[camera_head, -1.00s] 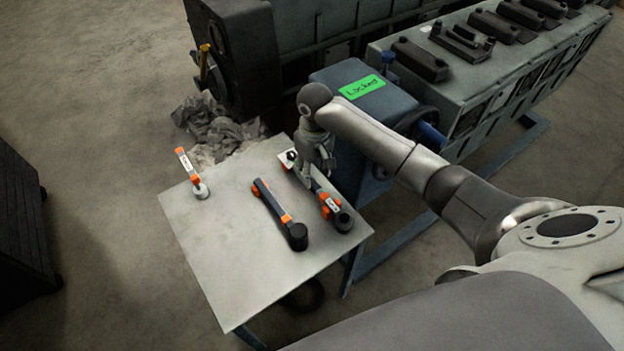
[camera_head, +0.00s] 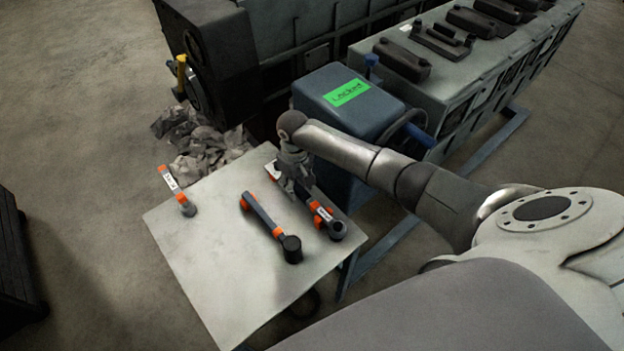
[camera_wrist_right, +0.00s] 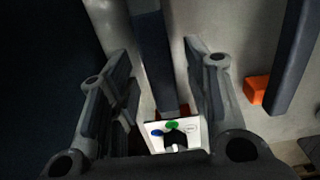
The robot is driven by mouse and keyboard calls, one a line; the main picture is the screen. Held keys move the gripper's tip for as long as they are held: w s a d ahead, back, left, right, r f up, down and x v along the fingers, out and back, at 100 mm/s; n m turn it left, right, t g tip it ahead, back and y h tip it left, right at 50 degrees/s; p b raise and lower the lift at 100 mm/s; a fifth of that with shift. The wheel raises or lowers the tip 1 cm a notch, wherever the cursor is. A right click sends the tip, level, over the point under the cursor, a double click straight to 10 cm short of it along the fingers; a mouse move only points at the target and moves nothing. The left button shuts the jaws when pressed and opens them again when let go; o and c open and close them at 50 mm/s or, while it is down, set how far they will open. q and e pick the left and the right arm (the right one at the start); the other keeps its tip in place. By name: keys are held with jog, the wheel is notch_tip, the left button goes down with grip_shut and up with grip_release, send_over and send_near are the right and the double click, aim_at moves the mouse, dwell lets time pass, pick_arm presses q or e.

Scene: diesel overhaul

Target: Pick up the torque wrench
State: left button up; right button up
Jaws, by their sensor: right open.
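The torque wrench (camera_head: 324,217) seems to be the dark bar with orange parts and a white label at the table's right side. In the right wrist view its dark shaft (camera_wrist_right: 152,50) runs between my fingers, with a white panel (camera_wrist_right: 172,136) bearing green and blue buttons at its near end. My right gripper (camera_head: 293,188) is open and points down over the wrench, its fingers on either side of the shaft. I cannot tell whether they touch it. My left gripper is not in view.
A second dark tool (camera_head: 264,216) with orange parts lies just left of the wrench. A smaller orange-and-white tool (camera_head: 172,184) is at the table's left. The table's (camera_head: 215,270) front is bare. A blue machine (camera_head: 345,105) labelled "Locked" stands behind the table.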

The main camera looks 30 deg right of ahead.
notch_tip(320, 180, down, 2)
jog(key=shift+f, duration=0.1)
grip_shut()
jog(key=shift+w, duration=0.1)
dwell(0.4)
